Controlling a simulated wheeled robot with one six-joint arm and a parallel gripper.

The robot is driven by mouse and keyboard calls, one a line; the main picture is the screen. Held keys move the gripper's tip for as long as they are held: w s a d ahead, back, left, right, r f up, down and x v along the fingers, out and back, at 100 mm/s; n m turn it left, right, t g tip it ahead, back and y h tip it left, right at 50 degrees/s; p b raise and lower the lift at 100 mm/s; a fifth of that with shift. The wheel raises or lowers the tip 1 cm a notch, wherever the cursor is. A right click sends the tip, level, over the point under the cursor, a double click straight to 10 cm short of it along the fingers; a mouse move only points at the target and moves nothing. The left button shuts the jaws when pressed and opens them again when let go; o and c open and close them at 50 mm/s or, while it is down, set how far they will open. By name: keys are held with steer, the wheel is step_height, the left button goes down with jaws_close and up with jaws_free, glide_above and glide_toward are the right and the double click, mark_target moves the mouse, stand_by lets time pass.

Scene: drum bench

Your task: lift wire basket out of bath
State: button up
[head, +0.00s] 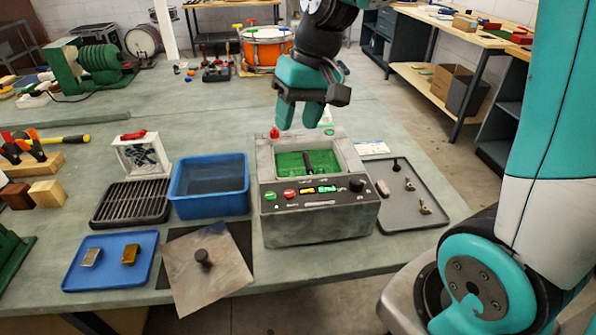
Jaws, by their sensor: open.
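The bath (317,222) is a grey box with buttons and a knob on its front, standing at the middle of the bench. Its open top shows green inside (288,163). A dark upright bar (308,161) stands in the green and looks like the handle of the wire basket. The basket's body is not clearly seen. My gripper (300,116) has teal fingers pointing down and is open and empty. It appears above and behind the bath opening, apart from it; the exact height cannot be told.
Left of the bath are a blue tub (210,208), a black slatted rack (131,204) and a white frame box (143,157). A square plate with a knob (222,277) lies in front, beside a blue tray (82,277). A grey tray with small parts (421,187) lies right.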

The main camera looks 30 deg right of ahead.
steer(key=w+d+m+p, duration=0.1)
steer(key=w+d+m, duration=0.4)
steer(key=d, duration=0.5)
steer(key=p, duration=0.2)
glide_above(309, 161)
steer(key=shift+n+h, duration=0.4)
steer(key=f, duration=1.1)
steer(key=shift+w+d+f, duration=0.15)
steer(key=shift+d+f, duration=0.2)
steer(key=shift+f, duration=0.05)
steer(key=shift+a+f+p, duration=0.15)
steer(key=shift+f+p, duration=0.05)
steer(key=shift+f, duration=0.8)
steer(key=shift+a+f+p, duration=0.15)
steer(key=shift+a+f, duration=0.05)
steer(key=shift+f, duration=0.85)
steer(key=shift+a+f+p, duration=0.15)
steer(key=shift+f+p, duration=0.05)
steer(key=shift+f, duration=0.8)
steer(key=shift+c, duration=0.3)
jaws_close()
